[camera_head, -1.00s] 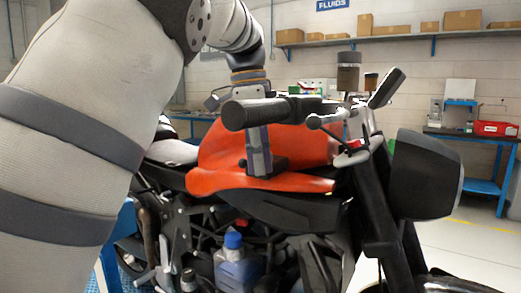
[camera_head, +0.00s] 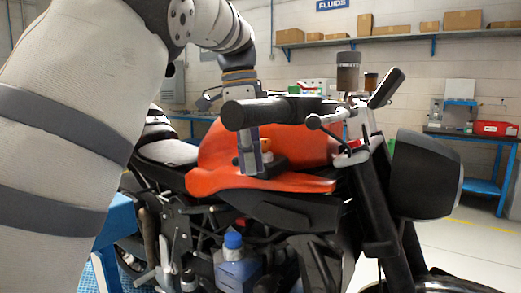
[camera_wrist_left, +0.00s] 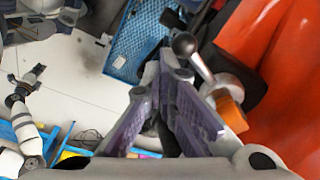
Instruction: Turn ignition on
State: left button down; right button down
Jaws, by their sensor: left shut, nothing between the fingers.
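The motorcycle's orange tank (camera_head: 222,150) fills the middle of the head view; it also shows at the right of the wrist view (camera_wrist_left: 285,70). My left gripper (camera_head: 250,168) points down beside the tank, behind the black handlebar grip (camera_head: 262,113), which hides its upper part. In the wrist view its fingers (camera_wrist_left: 170,80) are shut and empty. Close to their right is a small orange part (camera_wrist_left: 231,110) on a grey cylinder, with a dark ball-ended lever (camera_wrist_left: 185,45) beyond. I cannot tell whether these belong to the ignition. No key is clearly identifiable.
A bottle with a blue cap (camera_head: 233,262) stands low before the engine. A wall shelf (camera_head: 390,38) with boxes and a blue bench (camera_head: 480,187) are behind. The floor at right is clear.

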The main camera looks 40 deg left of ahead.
pick_arm(q)
jog(key=shift+s+a, duration=0.15)
jog(key=shift+a, duration=1.05)
jog(key=shift+a, duration=0.65)
